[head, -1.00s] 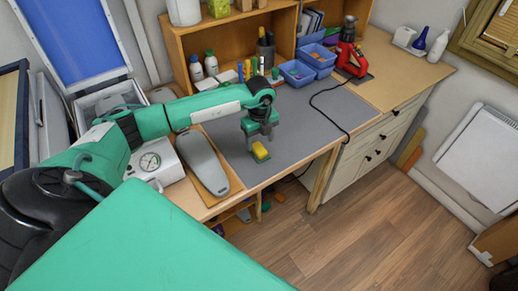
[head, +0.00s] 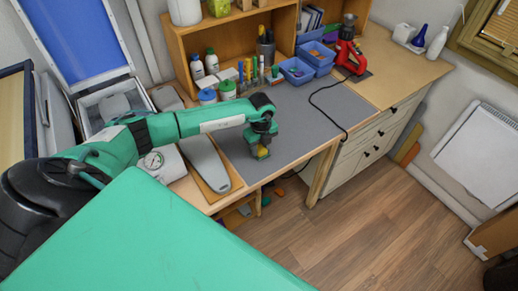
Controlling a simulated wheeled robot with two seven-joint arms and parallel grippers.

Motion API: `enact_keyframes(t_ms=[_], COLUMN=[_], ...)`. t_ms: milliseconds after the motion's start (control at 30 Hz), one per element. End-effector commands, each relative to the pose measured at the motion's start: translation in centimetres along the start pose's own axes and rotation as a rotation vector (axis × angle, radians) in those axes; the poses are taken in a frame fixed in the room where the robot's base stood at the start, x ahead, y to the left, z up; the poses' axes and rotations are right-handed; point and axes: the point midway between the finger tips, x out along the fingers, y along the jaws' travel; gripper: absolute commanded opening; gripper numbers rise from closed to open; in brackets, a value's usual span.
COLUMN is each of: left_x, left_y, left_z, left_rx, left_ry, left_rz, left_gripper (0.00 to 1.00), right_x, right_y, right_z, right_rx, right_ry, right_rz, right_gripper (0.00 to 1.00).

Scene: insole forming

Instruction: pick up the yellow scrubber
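The small yellow scrubber (head: 262,152) is near the front edge of the grey mat (head: 295,120) on the workbench. It has a green lower layer, and much of it is hidden by my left gripper. My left gripper (head: 261,148) points down from above, with its fingers at the scrubber. The fingers are small and overlap the scrubber, so I cannot tell whether they are closed on it. My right gripper is not in view.
Blue bins (head: 296,71), a red tool (head: 350,57) and a black cable (head: 318,100) are behind and right. The mat's middle is clear.

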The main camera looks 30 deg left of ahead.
Motion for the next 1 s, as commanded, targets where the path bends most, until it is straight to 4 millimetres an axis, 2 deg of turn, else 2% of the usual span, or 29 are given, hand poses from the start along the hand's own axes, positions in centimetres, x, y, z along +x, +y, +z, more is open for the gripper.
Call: enact_keyframes(t_ms=[33,67,367,567,767,1000], left_x=[0.0,0.0,-0.1,-1.6,-6.0,-13.2], left_y=[0.0,0.0,0.0,-0.1,-0.1,-0.1], left_z=[0.0,0.0,0.0,0.1,0.1,0.1], left_rx=[0.000,0.000,0.000,0.000,0.001,0.000], left_ry=[0.000,0.000,0.000,-0.001,-0.004,-0.003], left_rz=[0.000,0.000,0.000,-0.002,-0.006,-0.007], left_gripper=[0.19,0.13,0.13,0.13,0.13,0.13], right_x=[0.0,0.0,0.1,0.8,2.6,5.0], right_y=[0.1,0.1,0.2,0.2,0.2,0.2], right_z=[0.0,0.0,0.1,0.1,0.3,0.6], right_rx=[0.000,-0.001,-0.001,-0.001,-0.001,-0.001], right_ry=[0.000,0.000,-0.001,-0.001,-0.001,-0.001], right_rz=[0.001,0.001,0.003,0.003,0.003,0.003], right_gripper=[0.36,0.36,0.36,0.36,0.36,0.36])
